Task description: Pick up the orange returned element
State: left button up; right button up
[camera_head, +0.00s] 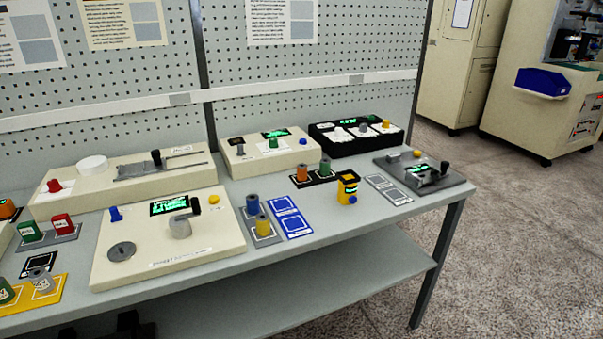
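An orange cylindrical element (302,173) stands upright on a small black tray (315,182) near the middle of the bench. A green element (325,166) stands beside it on the same tray. Another orange item (8,209) is cut off at the far left edge. Neither of my grippers can be made out.
A yellow-black device (347,188) stands right of the tray, with blue cards (290,217) to the left. Beige consoles (265,152) and a black console (356,134) stand behind. A dark shape (128,325) at the bottom left is too unclear to identify.

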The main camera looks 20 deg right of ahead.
aim_at(302, 168)
jog(key=i+l, duration=0.75)
jog(key=k+l+z, duration=0.05)
jog(key=l, duration=0.05)
